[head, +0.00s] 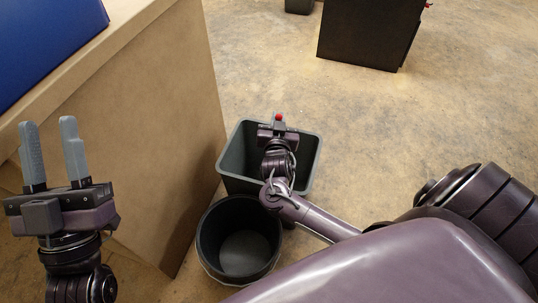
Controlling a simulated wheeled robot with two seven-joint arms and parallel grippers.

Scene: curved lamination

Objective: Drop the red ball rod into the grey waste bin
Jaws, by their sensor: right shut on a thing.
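The red ball (279,117) of the ball rod shows as a small red dot at the tip of my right gripper (278,123). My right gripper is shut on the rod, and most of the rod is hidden. The gripper reaches over the square grey waste bin (233,160), near its far rim. I cannot tell how high above the bin the ball is. My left gripper (48,124) is raised at the left, fingers apart, empty and pointing up.
A round dark bin (210,240) stands just in front of the square bin and looks empty. A wooden bench or cabinet (170,130) with a blue item (45,35) on top is at the left. A black cabinet (365,35) stands at the back. The floor to the right is open.

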